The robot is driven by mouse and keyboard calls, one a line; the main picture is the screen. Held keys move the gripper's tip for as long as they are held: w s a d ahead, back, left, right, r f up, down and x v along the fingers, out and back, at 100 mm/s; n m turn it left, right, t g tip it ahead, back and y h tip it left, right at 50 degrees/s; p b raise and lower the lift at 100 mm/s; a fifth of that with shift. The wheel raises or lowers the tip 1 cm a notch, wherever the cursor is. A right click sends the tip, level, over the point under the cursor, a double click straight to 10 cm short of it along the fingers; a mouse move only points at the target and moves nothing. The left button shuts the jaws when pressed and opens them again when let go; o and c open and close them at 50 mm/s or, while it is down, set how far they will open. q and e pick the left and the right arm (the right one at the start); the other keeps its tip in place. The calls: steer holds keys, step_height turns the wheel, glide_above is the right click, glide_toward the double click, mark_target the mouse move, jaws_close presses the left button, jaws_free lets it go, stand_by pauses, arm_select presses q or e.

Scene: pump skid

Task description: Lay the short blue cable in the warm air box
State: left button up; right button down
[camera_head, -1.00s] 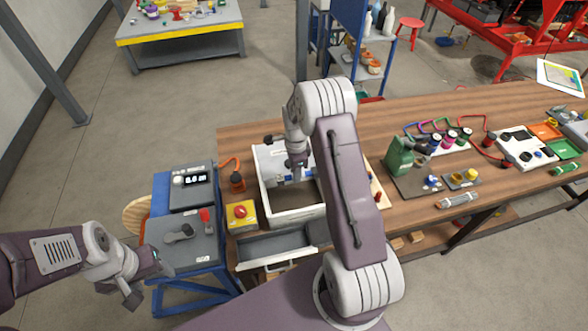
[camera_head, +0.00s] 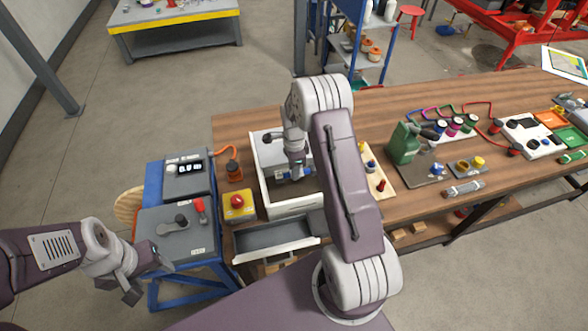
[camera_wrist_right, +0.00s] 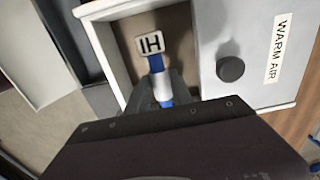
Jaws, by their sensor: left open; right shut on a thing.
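The warm air box (camera_head: 291,206) is a white open-topped box on the wooden bench. In the right wrist view its pale panel (camera_wrist_right: 262,93) carries a dark knob and the label WARM AIR. My right gripper (camera_head: 296,174) is over the box's opening. It is shut on the short blue cable (camera_wrist_right: 155,63), which has a white lettered tag at its end. In the right wrist view the gripper (camera_wrist_right: 163,92) holds the cable above the brown box floor; contact with the floor is unclear. My left gripper (camera_head: 146,274) is open and empty, left of the bench.
An open grey drawer (camera_head: 274,238) juts out below the box. A yellow block with a red button (camera_head: 237,204) stands left of it. A blue cart (camera_head: 154,187) with grey devices is further left. A green can (camera_head: 403,145) and a wooden rack (camera_head: 378,176) are right.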

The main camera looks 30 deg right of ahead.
steer(key=shift+f+b, duration=2.6)
steer(key=shift+f, duration=1.25)
steer(key=shift+f, duration=0.15)
steer(key=c, duration=1.1)
jaws_free()
steer(key=shift+o, duration=0.2)
step_height(320, 180, up, 9)
steer(key=shift+r+b, duration=0.1)
steer(key=shift+b, duration=0.5)
